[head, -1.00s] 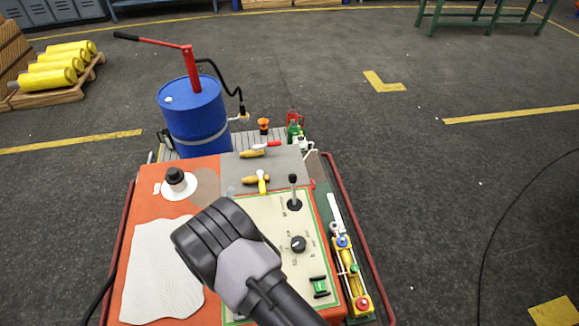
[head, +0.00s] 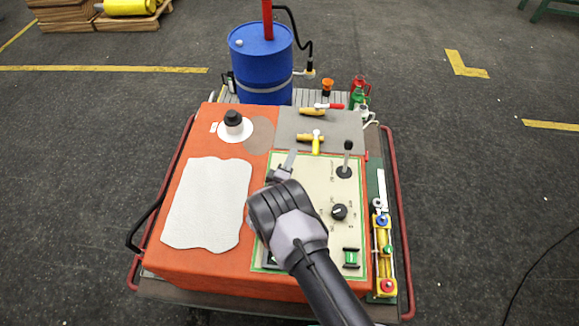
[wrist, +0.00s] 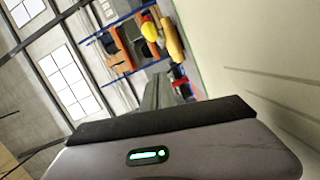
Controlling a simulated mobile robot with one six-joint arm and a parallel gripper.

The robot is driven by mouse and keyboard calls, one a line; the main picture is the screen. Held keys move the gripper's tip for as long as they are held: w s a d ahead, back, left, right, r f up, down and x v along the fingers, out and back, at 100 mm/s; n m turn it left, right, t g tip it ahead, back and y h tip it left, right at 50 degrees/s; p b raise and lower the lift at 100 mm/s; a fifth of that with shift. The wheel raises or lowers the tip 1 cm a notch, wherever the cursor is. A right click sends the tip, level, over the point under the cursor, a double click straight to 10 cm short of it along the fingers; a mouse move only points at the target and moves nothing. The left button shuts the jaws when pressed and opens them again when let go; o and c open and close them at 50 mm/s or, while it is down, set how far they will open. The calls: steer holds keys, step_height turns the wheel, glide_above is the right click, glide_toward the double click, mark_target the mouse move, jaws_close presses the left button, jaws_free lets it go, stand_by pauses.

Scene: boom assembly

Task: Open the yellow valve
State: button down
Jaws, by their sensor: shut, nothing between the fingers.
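The yellow valve (head: 316,145) sits on the grey top strip of the orange machine in the head view. Its yellow handle points toward me from a brass body lying crosswise. My gripper (head: 291,159) is shut and empty, its fingers just left of and nearer me than the yellow handle, apparently apart from it. Its height above the panel is hard to tell. In the wrist view my shut fingers (wrist: 157,92) point toward a yellow and brass shape (wrist: 170,36), probably the valve, seen sideways.
A red-handled valve (head: 330,106) sits just behind the yellow one. A black lever (head: 347,158) and a dial (head: 339,212) stand to the right on the cream panel. A black-topped knob (head: 234,125) is at left. A blue drum (head: 262,65) stands behind.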

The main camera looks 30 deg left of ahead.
mark_target(316, 143)
steer(key=b+x, duration=0.1)
steer(key=x, duration=0.2)
steer(key=shift+w+f, duration=0.1)
steer(key=shift+w, duration=0.3)
steer(key=shift+w+d+f, duration=0.1)
steer(key=shift+w+d, duration=0.2)
steer(key=shift+d, duration=0.3)
steer(key=shift+w+d+f, duration=0.1)
steer(key=shift+w+d, duration=0.15)
steer(key=shift+d, duration=0.4)
steer(key=shift+w+d, duration=0.2)
steer(key=shift+d, duration=0.25)
